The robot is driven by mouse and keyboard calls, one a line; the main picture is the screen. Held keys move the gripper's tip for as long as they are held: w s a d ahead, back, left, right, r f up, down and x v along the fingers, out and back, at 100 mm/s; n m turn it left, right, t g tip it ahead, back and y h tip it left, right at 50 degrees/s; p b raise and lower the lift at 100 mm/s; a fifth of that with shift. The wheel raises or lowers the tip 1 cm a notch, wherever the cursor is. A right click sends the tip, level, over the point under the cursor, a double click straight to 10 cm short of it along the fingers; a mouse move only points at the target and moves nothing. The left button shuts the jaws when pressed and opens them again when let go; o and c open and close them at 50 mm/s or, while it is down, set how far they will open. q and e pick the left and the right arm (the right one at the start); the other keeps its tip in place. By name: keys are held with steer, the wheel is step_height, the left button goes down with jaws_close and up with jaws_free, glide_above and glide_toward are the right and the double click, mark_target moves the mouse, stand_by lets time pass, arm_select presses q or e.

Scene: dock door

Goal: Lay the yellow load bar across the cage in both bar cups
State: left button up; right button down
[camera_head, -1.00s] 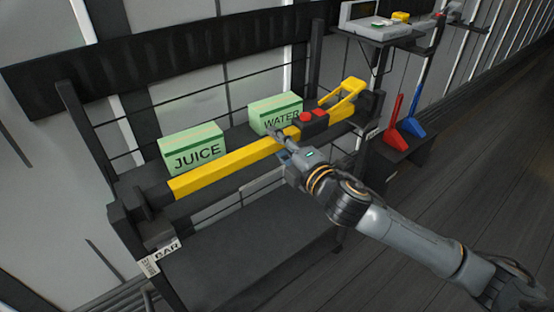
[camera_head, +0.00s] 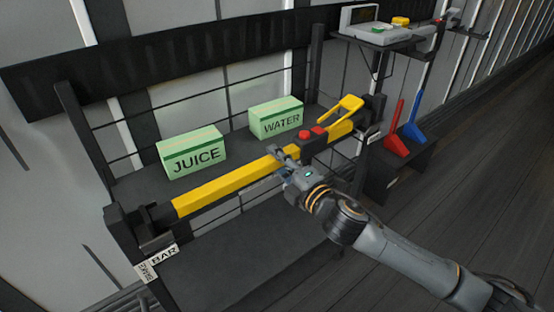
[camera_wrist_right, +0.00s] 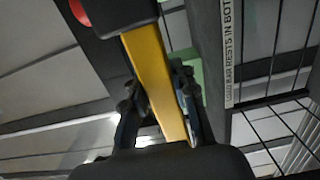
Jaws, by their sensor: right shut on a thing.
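The yellow load bar (camera_head: 225,184) spans the front of the cage (camera_head: 130,190), with black ends, red buttons and a yellow lever. Its left end is at the left bar cup (camera_head: 158,240), beside the BAR label. Its right end is by the right cage post; the right cup is mostly hidden, and I cannot tell how deeply either end sits. My right gripper (camera_head: 281,157) is shut on the bar near the red buttons. In the right wrist view the bar (camera_wrist_right: 155,85) runs between its fingers (camera_wrist_right: 160,105). My left gripper is not in view.
A JUICE box (camera_head: 192,152) and a WATER box (camera_head: 277,118) stand on the shelf behind the bar. A blue tool (camera_head: 415,130) and a red tool (camera_head: 396,143) stand at the right, below a small shelf with a scale (camera_head: 380,32). The floor at right is clear.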

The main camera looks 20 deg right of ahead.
steer(key=c, duration=1.1)
jaws_free()
steer(key=shift+o, duration=0.2)
